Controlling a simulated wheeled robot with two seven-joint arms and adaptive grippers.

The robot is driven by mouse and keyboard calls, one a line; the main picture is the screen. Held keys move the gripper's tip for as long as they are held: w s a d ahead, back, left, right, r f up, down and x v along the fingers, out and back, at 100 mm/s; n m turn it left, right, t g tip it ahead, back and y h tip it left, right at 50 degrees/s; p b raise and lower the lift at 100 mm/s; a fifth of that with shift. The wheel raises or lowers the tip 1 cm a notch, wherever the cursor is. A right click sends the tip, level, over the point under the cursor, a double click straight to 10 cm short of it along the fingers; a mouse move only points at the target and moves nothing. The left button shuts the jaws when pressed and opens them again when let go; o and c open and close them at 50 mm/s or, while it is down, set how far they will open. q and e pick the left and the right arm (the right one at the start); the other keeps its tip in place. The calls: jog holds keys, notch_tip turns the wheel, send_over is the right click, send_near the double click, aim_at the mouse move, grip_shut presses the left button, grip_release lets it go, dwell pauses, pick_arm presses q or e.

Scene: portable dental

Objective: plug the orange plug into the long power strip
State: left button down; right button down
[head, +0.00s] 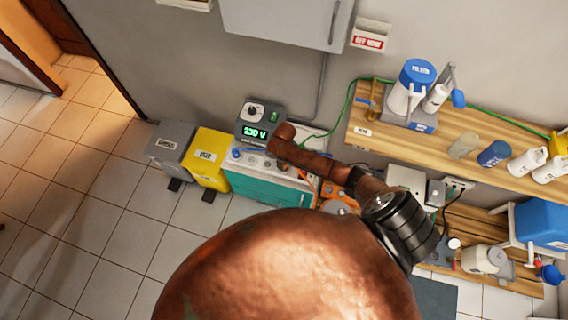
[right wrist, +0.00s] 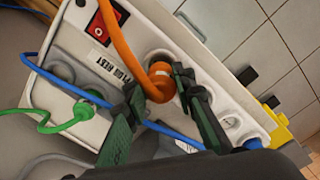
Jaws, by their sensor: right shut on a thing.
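The long power strip (right wrist: 70,50) is white, with a red switch (right wrist: 107,17) and a row of round sockets. It also shows in the head view (head: 262,166), on a teal cabinet and partly behind my right arm. My right gripper (right wrist: 160,92) has its two dark green fingers on either side of the orange plug (right wrist: 160,77) and is shut on it. The plug is at a round socket in the middle of the strip; how deep it sits cannot be told. Its orange cord (right wrist: 122,45) runs up and left. My left gripper is not in view.
A green plug (right wrist: 92,97) and a blue plug (right wrist: 252,144) are at other sockets, with a blue cable passing by the fingers. A meter reading 230 V (head: 258,122) stands behind the strip. Yellow (head: 208,160) and grey (head: 170,147) boxes stand left; wooden shelves (head: 440,150) right.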

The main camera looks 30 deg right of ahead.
jog(key=shift+s+p, duration=0.1)
jog(key=shift+p, duration=0.3)
jog(key=shift+f+b, duration=0.4)
jog(key=shift+f, duration=0.6)
dwell(1.1)
jog(key=c, duration=1.5)
grip_release()
jog(key=shift+c, duration=0.2)
jog(key=shift+r, duration=0.1)
